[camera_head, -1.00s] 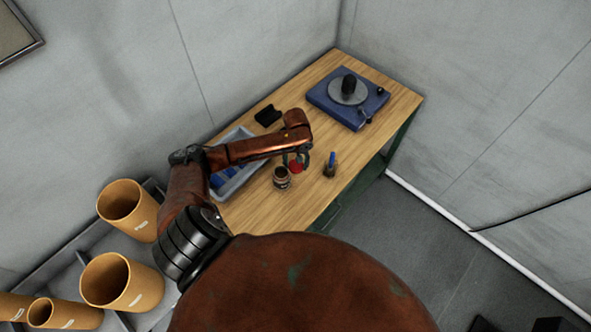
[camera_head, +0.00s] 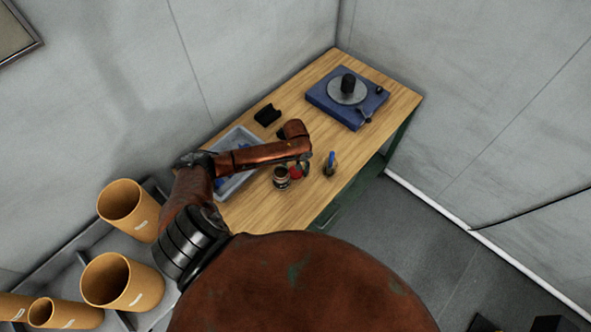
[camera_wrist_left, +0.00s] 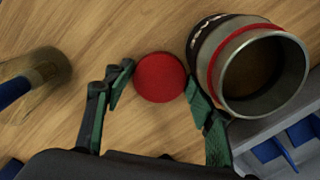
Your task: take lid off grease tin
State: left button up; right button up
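The grease tin shows from above as a round red lid (camera_wrist_left: 160,77) in the left wrist view; its side is hidden. In the head view a bit of the red lid (camera_head: 294,171) shows below my left forearm. My left gripper (camera_wrist_left: 158,82) has its green fingers apart, one on each side of the lid. The right finger is close to the lid's edge; whether either finger touches it I cannot tell. My right gripper is not in view.
An open jar (camera_head: 281,178) with a red band stands close beside the tin. A small pot with a blue-handled tool (camera_head: 331,165) stands on the other side. A grey tray (camera_head: 235,184) with blue parts and a blue turntable (camera_head: 362,108) are on the wooden table (camera_head: 262,214).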

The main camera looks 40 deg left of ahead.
aim_at(296, 172)
pick_arm(q)
jog(key=shift+o, duration=1.2)
jog(key=shift+r, duration=0.1)
notch_tip(296, 172, up, 12)
jog(key=shift+b, duration=0.4)
jog(key=shift+r, duration=0.1)
